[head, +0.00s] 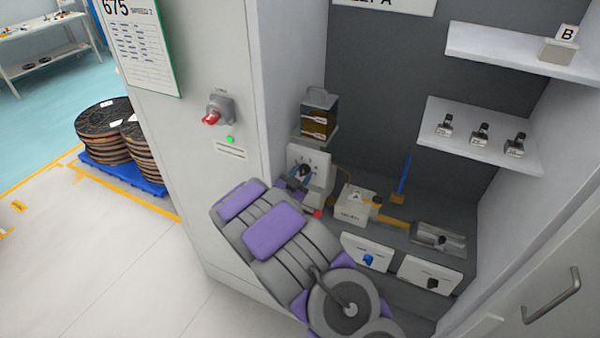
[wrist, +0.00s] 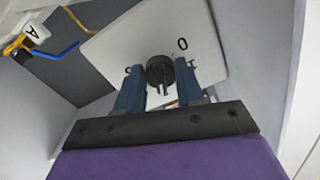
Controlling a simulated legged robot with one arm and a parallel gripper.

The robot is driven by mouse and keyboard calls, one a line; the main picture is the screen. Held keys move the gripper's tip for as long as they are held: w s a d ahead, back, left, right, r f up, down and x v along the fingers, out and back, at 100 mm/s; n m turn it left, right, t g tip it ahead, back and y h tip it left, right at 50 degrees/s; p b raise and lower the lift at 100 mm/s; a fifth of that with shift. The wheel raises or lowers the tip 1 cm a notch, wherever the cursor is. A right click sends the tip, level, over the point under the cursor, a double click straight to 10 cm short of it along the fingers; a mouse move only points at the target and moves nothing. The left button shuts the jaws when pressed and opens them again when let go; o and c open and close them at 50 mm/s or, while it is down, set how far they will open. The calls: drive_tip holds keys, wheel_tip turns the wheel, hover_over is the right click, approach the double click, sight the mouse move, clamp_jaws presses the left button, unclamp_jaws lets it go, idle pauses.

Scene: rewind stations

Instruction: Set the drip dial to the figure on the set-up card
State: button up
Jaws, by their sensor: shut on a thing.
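The drip dial (head: 306,169) is a dark knob on a white plate (head: 322,160) under an oil tank (head: 319,115). In the wrist view the black knob (wrist: 160,70) sits between my blue fingers, with a "0" printed above it to the right; other marks are partly hidden by the fingers. My gripper (head: 298,181) is at the dial, and in the wrist view (wrist: 160,84) it is shut on the knob. The set-up card (head: 145,50) hangs at upper left, reading "675" and "SPEED 2" at its top; its smaller lines are too small to read.
A red switch (head: 211,117) and green light (head: 230,139) are on the cabinet front. A box marked A (head: 353,203), a blue knob (head: 368,260) and a black knob (head: 432,283) are right of my arm. Shelves (head: 480,140) hold small parts. Floor is clear at lower left.

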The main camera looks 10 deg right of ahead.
drive_tip(key=shift+w+r, duration=0.1)
drive_tip(key=shift+r, duration=0.1)
drive_tip(key=o, duration=1)
drive_tip(key=shift+f, duration=0.1)
drive_tip(key=shift+o, duration=0.2)
drive_tip(key=shift+a, duration=0.1)
drive_tip(key=p+v, duration=0.1)
drive_tip(key=v, duration=1.6)
drive_tip(key=shift+a, duration=0.1)
